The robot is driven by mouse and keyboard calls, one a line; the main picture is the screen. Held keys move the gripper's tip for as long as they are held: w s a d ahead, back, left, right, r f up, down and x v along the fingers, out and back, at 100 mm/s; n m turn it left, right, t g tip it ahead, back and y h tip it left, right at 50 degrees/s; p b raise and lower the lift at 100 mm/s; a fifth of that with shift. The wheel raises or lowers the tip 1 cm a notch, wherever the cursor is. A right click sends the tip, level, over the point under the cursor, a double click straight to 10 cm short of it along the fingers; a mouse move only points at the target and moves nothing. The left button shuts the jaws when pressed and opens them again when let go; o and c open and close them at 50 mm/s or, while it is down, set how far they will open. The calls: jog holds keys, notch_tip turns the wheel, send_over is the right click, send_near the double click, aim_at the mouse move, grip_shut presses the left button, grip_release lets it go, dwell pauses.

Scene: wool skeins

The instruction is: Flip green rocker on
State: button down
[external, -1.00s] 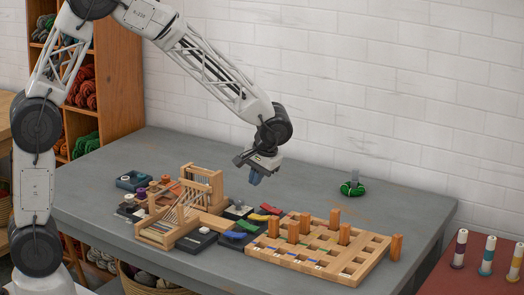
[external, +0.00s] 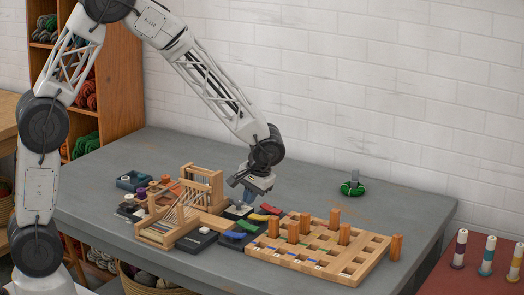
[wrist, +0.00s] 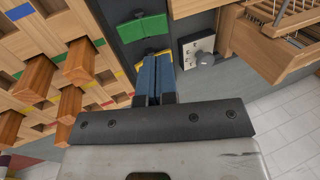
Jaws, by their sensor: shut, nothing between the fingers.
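The green rocker (wrist: 146,28) shows near the top of the wrist view, set in a dark panel and just past my fingertips. In the external view the green rocker (external: 248,226) lies between a blue and a yellow one; its tilt is too small to tell there. My gripper (wrist: 153,58) has its blue fingers together with nothing between them. In the external view my gripper (external: 249,194) hangs pointing down above the far part of the rocker row. The fingers partly hide the yellow rocker (wrist: 140,57) in the wrist view.
A wooden peg grid (external: 318,250) with upright pegs stands right of the rockers. A small wooden loom (external: 183,215) stands to their left. The table's back right is mostly clear.

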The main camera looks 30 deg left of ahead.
aim_at(245, 223)
jog(key=x, duration=0.7)
jog(key=shift+f, duration=0.1)
jog(key=shift+a+f, duration=0.1)
jog(key=shift+a+f+h, duration=0.1)
jog(key=shift+f+h, duration=0.1)
jog(key=shift+h, duration=0.2)
jog(key=shift+d+r, duration=0.15)
jog(key=shift+d, duration=0.15)
jog(key=shift+d+r, duration=0.15)
jog(key=shift+d, duration=0.3)
jog(key=shift+r, duration=0.1)
dwell(0.5)
